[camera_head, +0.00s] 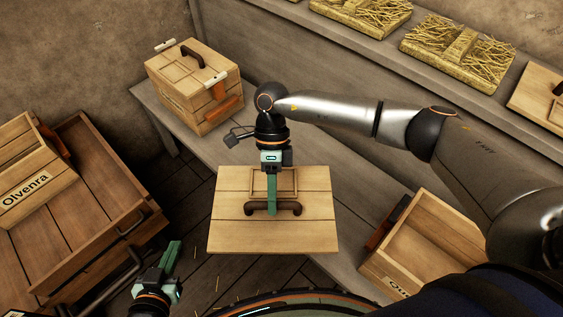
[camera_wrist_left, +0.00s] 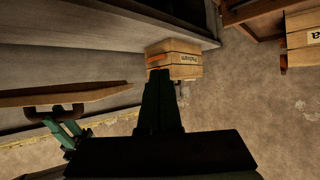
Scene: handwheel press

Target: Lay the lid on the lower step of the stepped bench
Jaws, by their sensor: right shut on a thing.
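The lid (camera_head: 235,230) is a square of light planks with a dark curved handle. My right gripper (camera_head: 272,210) is shut on that handle and holds the lid roughly level in the air. The lid also shows edge-on in the left wrist view (camera_wrist_left: 100,93). The stepped bench has a lower step (camera_head: 190,150), partly hidden by the lid, and a higher step (camera_head: 300,25) behind it. My left gripper (camera_head: 173,252) is low at the left, apart from the lid. Its fingers (camera_wrist_left: 160,80) look empty, but their opening is unclear.
A closed crate (camera_head: 180,100) stands at the lower step's left end. An open crate (camera_head: 440,240) is at the right. Straw-topped trays (camera_head: 455,55) and another lid (camera_head: 540,100) lie on the upper step. Large crates (camera_head: 90,190) fill the left side.

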